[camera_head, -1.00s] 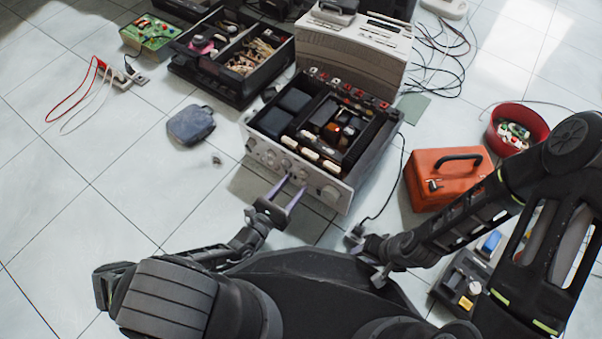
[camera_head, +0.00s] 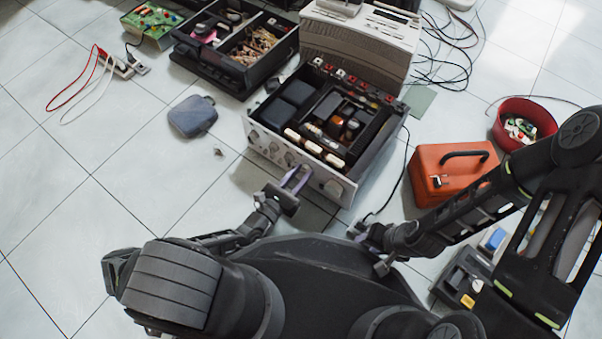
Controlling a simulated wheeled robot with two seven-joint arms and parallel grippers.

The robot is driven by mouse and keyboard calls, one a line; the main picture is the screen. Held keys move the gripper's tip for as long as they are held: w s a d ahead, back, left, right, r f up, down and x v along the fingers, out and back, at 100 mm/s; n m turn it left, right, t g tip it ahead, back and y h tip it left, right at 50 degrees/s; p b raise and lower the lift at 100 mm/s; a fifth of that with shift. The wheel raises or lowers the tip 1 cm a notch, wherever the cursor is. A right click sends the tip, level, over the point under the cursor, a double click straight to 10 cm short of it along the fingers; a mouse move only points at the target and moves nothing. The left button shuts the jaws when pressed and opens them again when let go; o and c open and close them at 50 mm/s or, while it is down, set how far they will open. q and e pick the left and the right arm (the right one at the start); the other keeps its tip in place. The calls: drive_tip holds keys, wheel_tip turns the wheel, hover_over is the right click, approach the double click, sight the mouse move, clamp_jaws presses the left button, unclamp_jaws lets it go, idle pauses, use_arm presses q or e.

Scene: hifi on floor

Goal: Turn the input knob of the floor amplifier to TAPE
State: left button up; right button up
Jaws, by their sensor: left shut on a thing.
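The amplifier (camera_head: 262,150), with a silver front and an open top showing its inner parts, stands on the floor in the middle of the head view. Its front panel carries a row of knobs, with a large knob (camera_head: 333,188) at the right. My left gripper (camera_head: 297,178) is at the panel, left of that large knob, shut on a smaller knob that its fingers hide. The panel lettering and the knob's pointer are too small to read.
A red toolbox (camera_head: 452,172) and a red bowl (camera_head: 525,122) stand at the right. A grey pouch (camera_head: 192,116) lies left of the amplifier. A black parts case (camera_head: 238,75) and a beige device (camera_head: 355,50) stand behind. A cable runs beside the amplifier's right side.

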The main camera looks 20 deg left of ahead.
use_arm(q)
clamp_jaws()
drive_tip(key=shift+n, duration=0.3)
drive_tip(key=shift+f+n+p, duration=0.1)
drive_tip(key=shift+n+p, duration=0.45)
drive_tip(key=shift+n, duration=3.95)
drive_tip(key=o, duration=0.8)
unclamp_jaws()
